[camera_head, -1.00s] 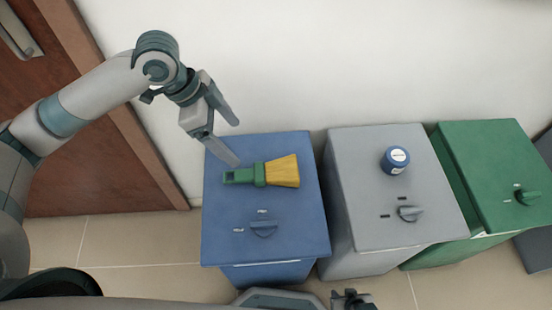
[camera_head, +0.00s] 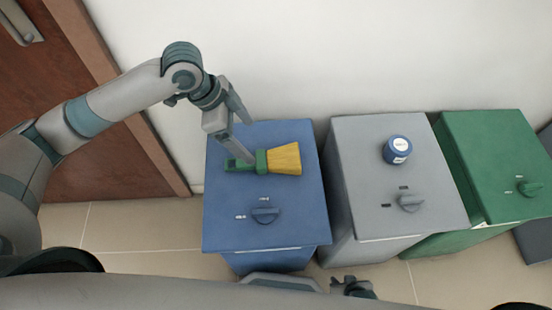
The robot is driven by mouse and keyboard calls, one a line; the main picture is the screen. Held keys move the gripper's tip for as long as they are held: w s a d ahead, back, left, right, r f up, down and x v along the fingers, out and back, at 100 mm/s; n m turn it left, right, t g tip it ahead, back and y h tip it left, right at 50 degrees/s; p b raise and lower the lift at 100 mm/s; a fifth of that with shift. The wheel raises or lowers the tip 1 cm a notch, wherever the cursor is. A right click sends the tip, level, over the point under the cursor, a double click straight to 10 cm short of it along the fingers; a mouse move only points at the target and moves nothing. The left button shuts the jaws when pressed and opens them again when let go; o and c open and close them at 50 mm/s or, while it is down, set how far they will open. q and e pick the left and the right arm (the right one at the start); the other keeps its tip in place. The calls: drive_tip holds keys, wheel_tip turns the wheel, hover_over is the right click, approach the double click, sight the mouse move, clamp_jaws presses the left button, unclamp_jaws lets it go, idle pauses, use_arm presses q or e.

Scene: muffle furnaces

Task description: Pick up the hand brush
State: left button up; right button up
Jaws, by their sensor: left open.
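The hand brush (camera_head: 275,160) lies on top of the blue furnace (camera_head: 222,210), with its green handle to the left and its yellow bristles to the right. My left gripper (camera_head: 251,143) is open. Its two fingers reach down over the blue furnace top, one fingertip close to the brush handle and the other further back. I cannot tell whether the near fingertip touches the handle. My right gripper (camera_head: 352,287) shows only partly at the bottom edge, and its jaws cannot be made out.
A grey furnace (camera_head: 360,190) with a blue-and-white jar (camera_head: 397,149) on it stands to the right. A green furnace (camera_head: 490,150) stands beyond that. A white wall (camera_head: 300,50) is behind, and a brown door (camera_head: 90,140) is at the left.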

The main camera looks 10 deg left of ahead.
use_arm(q)
hover_over(262, 159)
drive_tip(key=a, duration=0.1)
wheel_tip(262, 159, down, 6)
drive_tip(key=shift+a+r, duration=0.15)
drive_tip(key=shift+r, duration=0.05)
drive_tip(key=shift+a+f+p+x, duration=0.1)
drive_tip(key=shift+a+x, duration=0.05)
drive_tip(key=shift+x, duration=0.7)
drive_tip(key=shift+a+f+p+x, duration=0.1)
drive_tip(key=shift+a+x, duration=0.05)
drive_tip(key=shift+x, duration=0.75)
drive_tip(key=shift+a+p+x, duration=0.1)
drive_tip(key=shift+a+x, duration=0.05)
drive_tip(key=shift+x, duration=0.7)
drive_tip(key=shift+s, duration=0.2)
drive_tip(key=c, duration=1.2)
drive_tip(key=shift+r, duration=0.15)
